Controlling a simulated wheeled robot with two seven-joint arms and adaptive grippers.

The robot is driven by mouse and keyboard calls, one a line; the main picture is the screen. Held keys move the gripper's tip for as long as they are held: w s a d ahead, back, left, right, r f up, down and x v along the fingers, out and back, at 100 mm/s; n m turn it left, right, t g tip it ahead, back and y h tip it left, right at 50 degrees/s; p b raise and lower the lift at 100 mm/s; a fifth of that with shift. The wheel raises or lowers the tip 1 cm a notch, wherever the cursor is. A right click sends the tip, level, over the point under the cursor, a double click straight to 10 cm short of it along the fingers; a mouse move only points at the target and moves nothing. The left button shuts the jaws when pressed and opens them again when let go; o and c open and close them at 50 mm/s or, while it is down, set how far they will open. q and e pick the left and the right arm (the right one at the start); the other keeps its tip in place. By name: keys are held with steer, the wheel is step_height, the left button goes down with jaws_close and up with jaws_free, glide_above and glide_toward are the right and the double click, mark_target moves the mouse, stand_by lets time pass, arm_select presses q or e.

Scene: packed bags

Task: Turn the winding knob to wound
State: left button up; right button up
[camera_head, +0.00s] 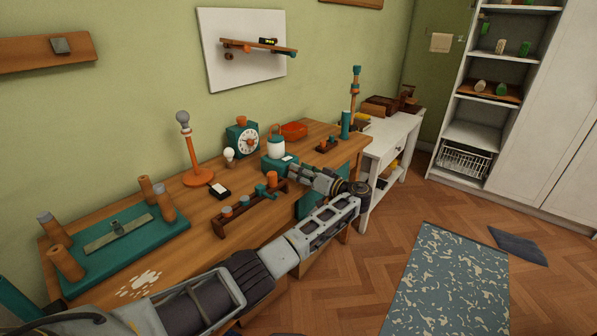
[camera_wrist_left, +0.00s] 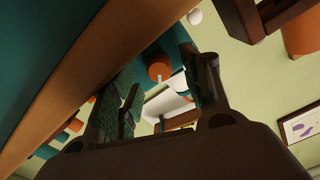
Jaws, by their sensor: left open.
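An orange round knob (camera_wrist_left: 159,68) with a pale mark on its face is in the left wrist view, against a teal surface (camera_wrist_left: 150,45). It seems to be the winding knob; I cannot read its setting. My left gripper (camera_wrist_left: 160,80) is open, its two dark fingers spread to either side of the knob in that view. I cannot tell whether they touch it. In the head view the left gripper (camera_head: 287,179) is low over the workbench, near a teal box (camera_head: 270,163) with a white container (camera_head: 276,147) on it. The arm hides part of that area.
A wooden rack (camera_head: 233,222) with small items stands in front of the gripper. A teal clock (camera_head: 233,139), an orange lamp stand (camera_head: 196,176) and a teal tray (camera_head: 120,258) with wooden posts share the workbench (camera_head: 205,235). A white table (camera_head: 392,148) stands beyond it.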

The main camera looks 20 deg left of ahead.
arm_select(q)
steer(key=v, duration=1)
steer(key=shift+d, duration=0.3)
steer(key=shift+s, duration=0.1)
